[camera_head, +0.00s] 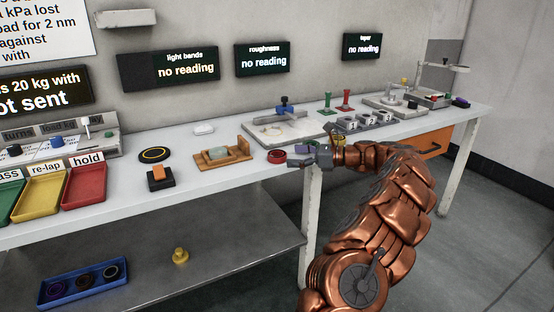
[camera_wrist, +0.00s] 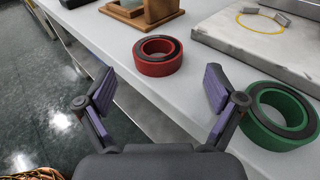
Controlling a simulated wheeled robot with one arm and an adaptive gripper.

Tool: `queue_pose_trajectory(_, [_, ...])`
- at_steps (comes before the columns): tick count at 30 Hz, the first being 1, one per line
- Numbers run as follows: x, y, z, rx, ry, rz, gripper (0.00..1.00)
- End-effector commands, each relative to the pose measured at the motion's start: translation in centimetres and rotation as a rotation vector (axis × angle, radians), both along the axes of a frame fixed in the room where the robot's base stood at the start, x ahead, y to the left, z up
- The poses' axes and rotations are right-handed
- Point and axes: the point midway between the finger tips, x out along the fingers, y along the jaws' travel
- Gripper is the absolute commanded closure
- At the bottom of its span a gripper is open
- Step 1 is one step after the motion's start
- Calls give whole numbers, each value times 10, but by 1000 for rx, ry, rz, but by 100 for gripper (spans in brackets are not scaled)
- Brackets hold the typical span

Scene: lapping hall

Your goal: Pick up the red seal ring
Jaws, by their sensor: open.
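The red seal ring (camera_wrist: 158,66) lies flat on the white bench top near its front edge, and shows a dark inner band in the wrist view. It also shows in the head view (camera_head: 277,157), just left of my gripper. My gripper (camera_wrist: 158,88) is open and empty, with its two purple-padded fingers spread and the red ring beyond and between their tips in the picture. In the head view my gripper (camera_head: 305,155) is at the bench's front edge. The ring appears apart from both fingers.
A green ring (camera_wrist: 280,115) lies close to the right finger. A stone plate (camera_wrist: 236,40) with a yellow circle is behind it. A wooden fixture (camera_head: 218,158) stands left of the red ring. The bench's front edge (camera_wrist: 100,50) runs diagonally beside my left finger.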

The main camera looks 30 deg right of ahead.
Motion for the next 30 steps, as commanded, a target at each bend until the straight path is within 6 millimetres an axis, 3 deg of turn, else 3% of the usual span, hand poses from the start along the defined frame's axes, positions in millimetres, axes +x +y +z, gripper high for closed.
queue_pose_trajectory(15, [38,36,-6,-2,0,1,7])
queue_pose_trajectory(23, [43,38,-5,-2,-1,-3,7])
queue_pose_trajectory(30, [43,38,-5,-2,-1,-2,29])
